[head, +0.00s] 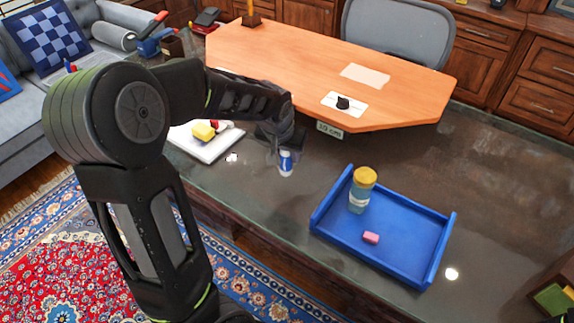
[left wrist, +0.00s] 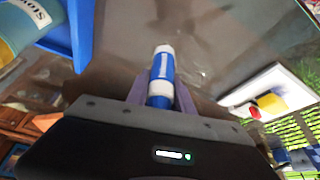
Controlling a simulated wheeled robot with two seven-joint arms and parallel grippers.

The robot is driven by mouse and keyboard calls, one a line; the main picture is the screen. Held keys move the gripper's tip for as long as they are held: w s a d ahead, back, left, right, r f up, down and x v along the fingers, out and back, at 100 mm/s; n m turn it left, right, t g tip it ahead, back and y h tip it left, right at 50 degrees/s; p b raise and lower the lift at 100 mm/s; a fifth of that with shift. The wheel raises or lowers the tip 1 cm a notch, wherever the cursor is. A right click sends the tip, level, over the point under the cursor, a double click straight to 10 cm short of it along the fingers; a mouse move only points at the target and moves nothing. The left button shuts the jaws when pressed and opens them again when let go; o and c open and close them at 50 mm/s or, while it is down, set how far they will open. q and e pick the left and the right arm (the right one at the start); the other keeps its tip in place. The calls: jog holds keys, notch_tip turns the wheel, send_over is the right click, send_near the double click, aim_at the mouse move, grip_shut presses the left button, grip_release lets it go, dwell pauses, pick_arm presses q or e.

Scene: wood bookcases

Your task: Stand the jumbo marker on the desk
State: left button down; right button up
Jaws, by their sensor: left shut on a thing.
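The jumbo marker, a blue and white cylinder (head: 286,164), shows below my left gripper (head: 282,146) in the head view. It looks roughly upright, over the dark glossy desk (head: 250,185); I cannot tell whether its lower end touches the surface. In the left wrist view the marker (left wrist: 161,65) sits between the two purple fingers of my left gripper (left wrist: 160,92), which is shut on it. The gripper hides part of the marker. My right gripper is not in view.
A blue tray (head: 445,250) at the right holds a yellow-lidded jar (head: 361,190) and a pink block (head: 371,237). A white pad (head: 205,150) with a yellow item (head: 204,131) lies left. A raised wooden top (head: 300,60) stands behind. Desk between pad and tray is clear.

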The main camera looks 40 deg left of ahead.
aim_at(287, 163)
pick_arm(q)
jog(key=shift+f, duration=0.2)
jog(key=shift+f, duration=1.85)
jog(key=shift+f, duration=0.15)
jog(key=c, duration=1.1)
grip_release()
jog(key=shift+r, duration=0.4)
jog(key=v, duration=1.1)
jog(key=shift+s+r, duration=0.2)
jog(key=shift+s, duration=0.1)
